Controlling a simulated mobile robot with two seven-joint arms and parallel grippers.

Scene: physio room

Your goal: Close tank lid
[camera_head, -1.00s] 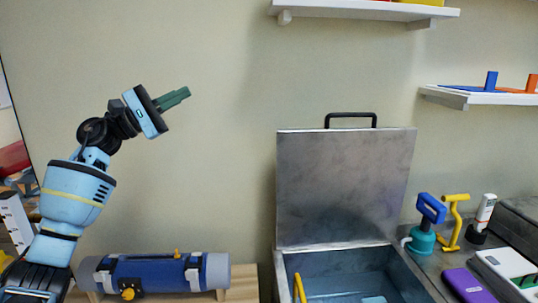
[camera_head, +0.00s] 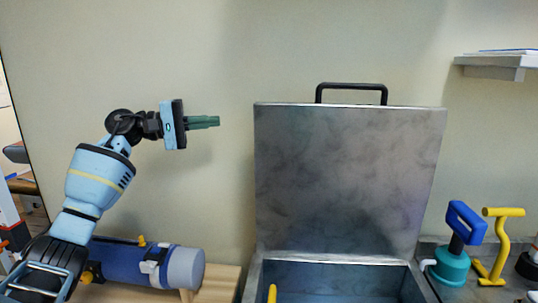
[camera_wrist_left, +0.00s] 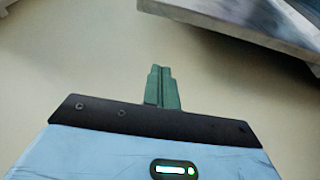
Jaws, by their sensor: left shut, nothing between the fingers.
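The tank lid (camera_head: 345,180) is a grey metal panel standing upright, open, at the back of the tank (camera_head: 330,276). A black handle (camera_head: 351,87) sits on its top edge. My left gripper (camera_head: 217,121) is shut and empty, with green fingers pointing right. It is left of the lid, near the height of the lid's upper part, and apart from it. In the left wrist view the shut fingers (camera_wrist_left: 160,75) show, and a grey slab edge, likely the lid (camera_wrist_left: 235,22), is at the upper right. My right gripper is not in view.
A blue cylinder (camera_head: 120,264) lies on a wooden surface (camera_head: 215,283) at lower left. A teal and blue pump (camera_head: 453,250) and a yellow handle tool (camera_head: 494,250) stand right of the tank. A shelf (camera_head: 490,65) is at upper right. A yellow bar (camera_head: 272,293) shows inside the tank.

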